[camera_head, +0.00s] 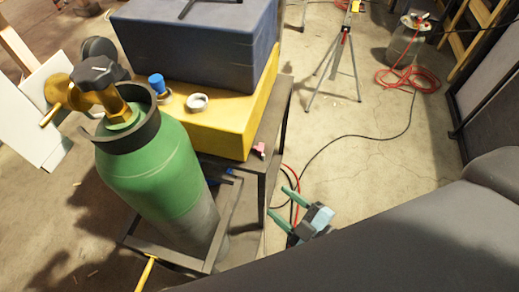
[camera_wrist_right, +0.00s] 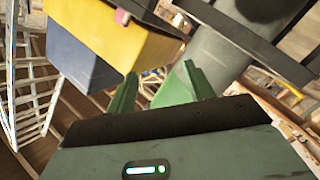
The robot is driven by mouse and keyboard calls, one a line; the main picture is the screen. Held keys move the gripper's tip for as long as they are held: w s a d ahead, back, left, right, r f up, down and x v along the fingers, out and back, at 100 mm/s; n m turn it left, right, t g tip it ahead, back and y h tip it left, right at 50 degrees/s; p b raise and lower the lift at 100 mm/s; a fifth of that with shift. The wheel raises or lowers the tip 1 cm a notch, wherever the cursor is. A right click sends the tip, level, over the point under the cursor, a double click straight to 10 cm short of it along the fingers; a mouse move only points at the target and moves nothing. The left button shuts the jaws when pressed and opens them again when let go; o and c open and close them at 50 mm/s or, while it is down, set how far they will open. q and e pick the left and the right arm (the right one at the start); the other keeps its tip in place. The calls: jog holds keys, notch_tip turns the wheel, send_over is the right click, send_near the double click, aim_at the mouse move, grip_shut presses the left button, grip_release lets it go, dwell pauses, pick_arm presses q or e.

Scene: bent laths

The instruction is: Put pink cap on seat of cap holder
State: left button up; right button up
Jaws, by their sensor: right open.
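A small pink cap (camera_head: 259,149) sits near the right edge of the dark table, beside the yellow block. A pink piece, seemingly the same cap, shows at the top of the right wrist view (camera_wrist_right: 122,17). My right gripper (camera_head: 281,203) has green fingers spread apart with nothing between them, and is right of and nearer than the pink cap, apart from it. In the right wrist view its open fingers (camera_wrist_right: 160,88) point toward the yellow block and cylinder. A pale ring (camera_head: 197,103) lies on the yellow block; I cannot tell whether it is the cap holder. My left gripper is not in view.
A green gas cylinder (camera_head: 150,170) with a brass valve stands at the left front. A blue-grey box (camera_head: 190,45) rests on the yellow block (camera_head: 210,135), near a blue cap (camera_head: 157,83). A tripod (camera_head: 338,60) and red hose (camera_head: 415,75) are behind. Floor right of the table is mostly open.

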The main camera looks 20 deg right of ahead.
jog(key=w+a+r+n+g+y+b, duration=0.1)
jog(key=w+a+r+n+y, duration=0.4)
jog(key=n, duration=0.4)
jog(key=n+g+h+b, duration=0.55)
jog(key=n+g, duration=0.45)
jog(key=n, duration=1.4)
send_near(259, 146)
jog(key=a, duration=0.1)
jog(key=shift+h, duration=0.35)
jog(key=shift+x, duration=4.15)
jog(key=shift+d, duration=0.1)
jog(key=c, duration=1.1)
